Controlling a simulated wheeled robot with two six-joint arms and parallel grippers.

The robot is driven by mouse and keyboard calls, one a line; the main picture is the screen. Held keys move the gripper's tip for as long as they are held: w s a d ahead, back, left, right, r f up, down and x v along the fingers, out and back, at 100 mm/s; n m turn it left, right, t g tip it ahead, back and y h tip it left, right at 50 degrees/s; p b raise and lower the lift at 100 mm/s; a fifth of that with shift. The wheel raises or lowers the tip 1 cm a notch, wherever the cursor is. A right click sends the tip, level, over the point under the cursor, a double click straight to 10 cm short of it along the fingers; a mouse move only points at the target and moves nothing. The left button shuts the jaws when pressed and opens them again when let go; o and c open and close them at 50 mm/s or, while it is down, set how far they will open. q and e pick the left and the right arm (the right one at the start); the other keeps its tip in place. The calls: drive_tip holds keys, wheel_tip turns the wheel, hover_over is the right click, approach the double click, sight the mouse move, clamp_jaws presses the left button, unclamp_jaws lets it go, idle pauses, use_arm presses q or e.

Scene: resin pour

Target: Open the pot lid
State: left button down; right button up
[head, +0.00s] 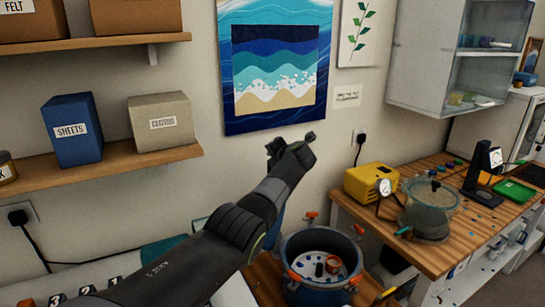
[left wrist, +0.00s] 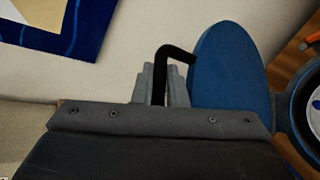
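The blue pot (head: 322,291) stands low in the head view with its top open. Orange clamps sit around its rim, and a white plate with small blue and red items shows inside. The lid (left wrist: 232,70) is a blue disc standing steeply tilted in the left wrist view, beside the pot's rim. In the head view a strip of it shows behind my left arm. A bent black handle (left wrist: 161,80) runs from the lid into my left gripper (left wrist: 163,84), whose fingers are closed around it. In the head view my left gripper (head: 292,150) is raised above and left of the pot. My right gripper is out of view.
A wooden workbench (head: 385,222) at the right carries a yellow pump (head: 370,183), a clear vessel (head: 430,203) and a black stand (head: 484,165). Shelves with boxes hang at the left. A wave picture (head: 276,70) hangs behind my gripper.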

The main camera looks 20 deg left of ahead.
use_arm(q)
drive_tip(key=c, duration=1.5)
unclamp_jaws()
drive_tip(key=shift+s+f, duration=0.2)
drive_tip(key=shift+f, duration=0.7)
drive_tip(key=shift+d, duration=0.2)
drive_tip(key=shift+s+d+r, duration=0.1)
drive_tip(key=shift+d, duration=0.1)
drive_tip(key=b+v, duration=0.1)
drive_tip(key=v, duration=0.4)
drive_tip(key=b+v, duration=0.1)
drive_tip(key=v, duration=0.5)
drive_tip(key=r+b+v, duration=0.1)
drive_tip(key=b+v, duration=0.1)
drive_tip(key=v, duration=0.4)
drive_tip(key=shift+a, duration=0.25)
